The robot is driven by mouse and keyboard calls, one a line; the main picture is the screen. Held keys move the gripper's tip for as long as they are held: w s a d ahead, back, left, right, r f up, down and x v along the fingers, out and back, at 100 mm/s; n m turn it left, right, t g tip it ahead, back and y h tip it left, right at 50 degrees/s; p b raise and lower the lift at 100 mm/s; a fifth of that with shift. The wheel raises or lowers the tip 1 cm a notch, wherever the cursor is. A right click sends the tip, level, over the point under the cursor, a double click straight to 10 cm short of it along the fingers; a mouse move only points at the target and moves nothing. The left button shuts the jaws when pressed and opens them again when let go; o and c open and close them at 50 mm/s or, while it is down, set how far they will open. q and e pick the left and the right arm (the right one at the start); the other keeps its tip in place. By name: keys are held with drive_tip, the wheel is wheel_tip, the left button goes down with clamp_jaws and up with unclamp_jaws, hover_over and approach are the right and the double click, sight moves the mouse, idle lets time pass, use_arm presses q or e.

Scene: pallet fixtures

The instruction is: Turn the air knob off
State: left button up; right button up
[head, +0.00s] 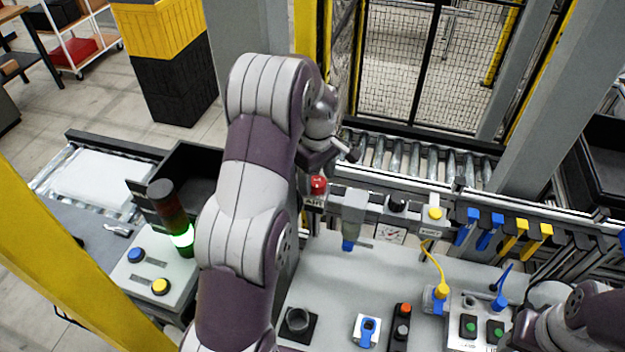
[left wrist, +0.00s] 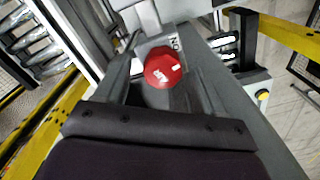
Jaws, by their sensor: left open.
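The air knob is a red knob (head: 317,184) on a grey rail behind the workbench, with an "AIR" label below it. In the left wrist view the red knob (left wrist: 163,68) is large, with a white mark on its face and lettering that looks like "ON" beside it. My left gripper (head: 343,152) is close to the knob, at its upper right in the head view. Its grey fingers are open, one on each side of the knob in the left wrist view; contact cannot be told. My right arm (head: 575,322) is at the lower right; its jaws are not clear.
A black knob (head: 397,202) and a yellow button (head: 435,213) sit on the same rail to the right. A signal tower lit green (head: 182,238) stands at the left. Blue and yellow hooks (head: 490,237) hang at the right. A roller conveyor (head: 420,160) runs behind.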

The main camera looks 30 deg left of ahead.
use_arm(q)
drive_tip(key=shift+w+d+f, duration=0.2)
drive_tip(key=shift+d+f, duration=0.05)
drive_tip(key=shift+s+d, duration=0.1)
drive_tip(key=shift+d, duration=0.1)
drive_tip(key=shift+s+r, duration=0.2)
drive_tip(key=shift+s, duration=0.25)
drive_tip(key=shift+s+a, duration=0.1)
drive_tip(key=shift+a, duration=0.05)
drive_tip(key=c, duration=0.4)
drive_tip(key=shift+f, duration=0.1)
drive_tip(key=c, duration=0.5)
drive_tip(key=shift+w, duration=0.2)
drive_tip(key=shift+c, duration=0.8)
use_arm(e)
drive_tip(key=shift+s+d, duration=0.25)
drive_tip(key=shift+s, duration=0.1)
